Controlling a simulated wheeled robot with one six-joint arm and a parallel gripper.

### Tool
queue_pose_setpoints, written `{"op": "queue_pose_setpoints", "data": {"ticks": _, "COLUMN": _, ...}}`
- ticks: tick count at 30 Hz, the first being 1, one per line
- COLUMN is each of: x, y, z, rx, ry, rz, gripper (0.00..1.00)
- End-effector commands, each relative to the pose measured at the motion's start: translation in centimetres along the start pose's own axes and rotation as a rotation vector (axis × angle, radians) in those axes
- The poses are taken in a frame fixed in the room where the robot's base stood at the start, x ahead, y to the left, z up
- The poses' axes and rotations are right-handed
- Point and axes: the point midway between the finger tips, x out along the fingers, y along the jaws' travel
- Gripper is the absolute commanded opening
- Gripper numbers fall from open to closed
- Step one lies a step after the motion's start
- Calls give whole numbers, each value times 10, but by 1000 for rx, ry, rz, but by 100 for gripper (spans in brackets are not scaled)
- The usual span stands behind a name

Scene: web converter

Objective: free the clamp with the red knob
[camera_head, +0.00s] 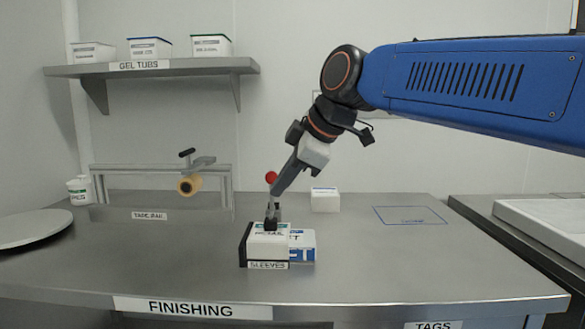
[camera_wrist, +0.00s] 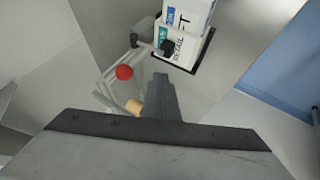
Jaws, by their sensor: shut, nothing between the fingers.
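The red knob (camera_head: 271,177) shows at the upper left of my gripper (camera_head: 276,193) in the head view. In the wrist view the knob (camera_wrist: 124,72) lies left of my gripper (camera_wrist: 160,78), with a gap in the picture. My gripper is shut and empty, pointing down. The clamp's dark pad (camera_head: 271,223) sits on top of the white carton (camera_head: 268,242) in the SLEEVES holder. The wrist view also shows the pad (camera_wrist: 168,47) against the carton (camera_wrist: 190,30). The clamp's lower parts are partly hidden behind my gripper in the head view.
A tape rail (camera_head: 160,169) with a yellow roll (camera_head: 189,185) and black handle is behind left. A small white box (camera_head: 325,200) stands behind right. The table's right part is clear.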

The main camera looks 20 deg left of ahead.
Motion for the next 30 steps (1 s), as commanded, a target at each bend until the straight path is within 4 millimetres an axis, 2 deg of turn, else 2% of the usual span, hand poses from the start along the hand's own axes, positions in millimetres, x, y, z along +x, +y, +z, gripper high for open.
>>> {"op": "queue_pose_setpoints", "data": {"ticks": 4, "x": 9, "y": 19, "z": -2, "rx": 0, "ry": -1, "rz": 0, "gripper": 0}}
{"op": "queue_pose_setpoints", "data": {"ticks": 10, "x": 14, "y": 34, "z": -4, "rx": 0, "ry": 0, "rz": 0, "gripper": 0}}
{"op": "queue_pose_setpoints", "data": {"ticks": 30, "x": 14, "y": 42, "z": -4, "rx": 13, "ry": -1, "rz": -22, "gripper": 0}}
